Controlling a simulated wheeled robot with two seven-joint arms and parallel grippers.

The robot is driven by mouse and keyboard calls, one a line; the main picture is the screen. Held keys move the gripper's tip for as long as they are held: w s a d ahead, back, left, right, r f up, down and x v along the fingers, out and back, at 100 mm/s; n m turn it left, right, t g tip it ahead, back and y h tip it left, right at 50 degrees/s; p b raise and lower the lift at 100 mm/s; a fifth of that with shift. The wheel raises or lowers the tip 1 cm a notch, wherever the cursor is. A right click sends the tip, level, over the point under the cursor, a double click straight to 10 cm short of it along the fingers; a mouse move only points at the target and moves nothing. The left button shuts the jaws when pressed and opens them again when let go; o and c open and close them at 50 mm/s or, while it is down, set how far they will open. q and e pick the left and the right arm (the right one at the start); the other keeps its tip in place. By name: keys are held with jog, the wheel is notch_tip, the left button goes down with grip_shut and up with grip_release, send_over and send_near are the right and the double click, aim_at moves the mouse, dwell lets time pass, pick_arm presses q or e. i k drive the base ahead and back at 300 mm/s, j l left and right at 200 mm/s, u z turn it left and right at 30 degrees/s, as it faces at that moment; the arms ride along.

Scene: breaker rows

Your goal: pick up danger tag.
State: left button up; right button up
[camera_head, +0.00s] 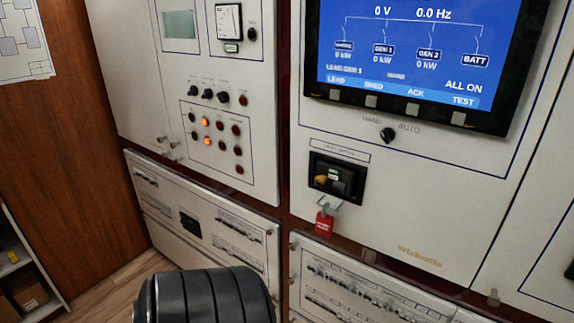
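A small red tag (324,223), which looks like the danger tag, hangs from a metal hook or shackle just below a black breaker recess (337,179) in the white cabinet. It has tiny pale writing that is too small to read. The recess holds a yellow part and a dark switch. No fingers of my left or right gripper show in the head view, so I cannot see what they hold.
A large blue screen (415,50) sits above the recess. A panel with knobs and lamps (215,130) is to the left. Lower breaker panels (200,225) stick out slightly below. A shelf (22,265) stands at the far left. Wooden floor (110,290) shows at the lower left.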

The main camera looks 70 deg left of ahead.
aim_at(324, 221)
jog(key=u, duration=1.7)
